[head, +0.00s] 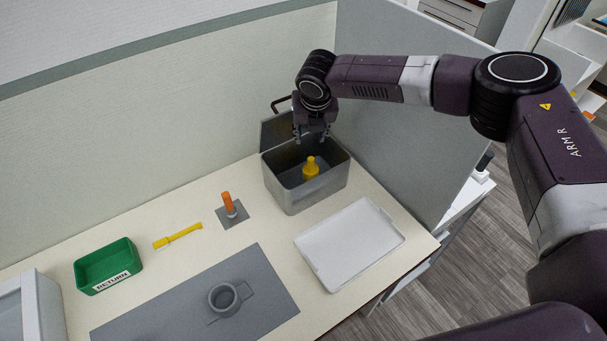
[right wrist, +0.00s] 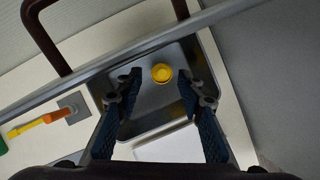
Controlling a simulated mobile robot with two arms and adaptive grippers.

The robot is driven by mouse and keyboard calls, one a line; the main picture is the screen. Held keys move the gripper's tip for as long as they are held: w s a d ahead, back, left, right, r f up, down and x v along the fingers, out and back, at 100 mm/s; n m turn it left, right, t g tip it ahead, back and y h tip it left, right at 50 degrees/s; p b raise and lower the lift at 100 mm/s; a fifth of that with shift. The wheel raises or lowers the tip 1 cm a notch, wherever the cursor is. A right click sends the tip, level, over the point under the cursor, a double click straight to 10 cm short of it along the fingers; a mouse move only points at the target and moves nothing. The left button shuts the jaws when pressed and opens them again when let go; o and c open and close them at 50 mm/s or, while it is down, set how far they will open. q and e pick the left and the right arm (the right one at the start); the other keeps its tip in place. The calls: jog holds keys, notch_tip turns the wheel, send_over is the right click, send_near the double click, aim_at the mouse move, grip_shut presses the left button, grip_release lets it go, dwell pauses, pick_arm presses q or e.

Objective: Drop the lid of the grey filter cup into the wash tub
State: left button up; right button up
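The grey filter cup (head: 224,297) stands on a dark grey mat, its round mouth open with no lid on it. A grey tub (head: 294,202), which I take for the wash tub, stands at the back right with its hinged cover (head: 271,133) raised. A yellow bottle-shaped thing (head: 310,170) is inside it; the right wrist view shows it from above (right wrist: 162,73). My right gripper (head: 312,139) is above the tub, pointing down. Its fingers (right wrist: 158,95) are apart with nothing between them. I cannot pick out a separate cup lid. My left gripper is out of view.
A white tray (head: 349,245) lies in front of the tub. An orange-handled tool (head: 229,204) stands on a small grey plate, left of the tub. A yellow tool (head: 178,236) and a green RETURN bin (head: 108,267) are farther left. A grey partition (head: 400,120) borders the counter's right side.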

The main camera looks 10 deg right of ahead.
jog(key=v, duration=0.9)
jog(key=shift+s+r, duration=0.15)
jog(key=shift+r, duration=0.25)
